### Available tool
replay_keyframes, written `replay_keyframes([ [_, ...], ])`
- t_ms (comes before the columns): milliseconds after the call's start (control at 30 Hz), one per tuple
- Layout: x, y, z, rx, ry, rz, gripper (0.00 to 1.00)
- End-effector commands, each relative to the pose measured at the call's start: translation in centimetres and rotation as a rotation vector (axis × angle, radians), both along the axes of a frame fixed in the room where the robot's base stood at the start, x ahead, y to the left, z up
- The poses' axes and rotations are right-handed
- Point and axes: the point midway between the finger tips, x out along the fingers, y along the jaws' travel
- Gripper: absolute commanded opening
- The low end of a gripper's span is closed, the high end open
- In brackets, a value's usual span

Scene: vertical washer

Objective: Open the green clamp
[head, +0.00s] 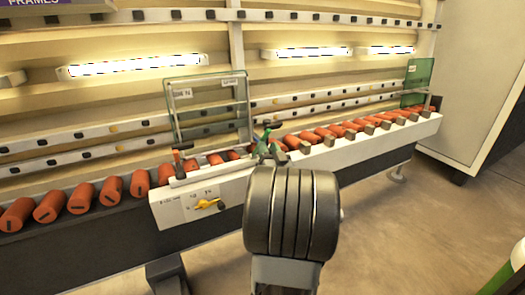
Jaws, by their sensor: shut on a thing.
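The green clamp (265,136) stands at the right end of the white ledge, by the lower right corner of a clear greenish panel (208,108). A small red part shows at its top right. My gripper (268,152) is at the clamp, just beyond my dark ribbed wrist, and is shut on it. My wrist hides much of the gripper, so the exact grip is hard to see. A second, dark clamp with a red tip (179,160) stands at the left end of the same ledge.
Orange rollers (110,190) run along the washer's conveyor on both sides. A yellow valve handle (207,204) sits on the white front panel below the ledge. A second green panel (418,82) is at the far right. The floor at right is mostly clear.

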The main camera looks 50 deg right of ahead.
Motion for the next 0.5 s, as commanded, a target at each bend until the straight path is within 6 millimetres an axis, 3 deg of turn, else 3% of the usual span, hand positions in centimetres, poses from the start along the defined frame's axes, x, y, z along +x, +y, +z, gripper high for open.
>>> replay_keyframes([
  [367, -0.11, -0.07, 0.32, -0.007, -0.011, -0.002, 0.0],
  [400, -0.11, -0.07, 0.32, -0.007, -0.011, -0.002, 0.36],
  [500, -0.11, -0.06, 0.26, -0.006, -0.009, -0.001, 0.46],
])
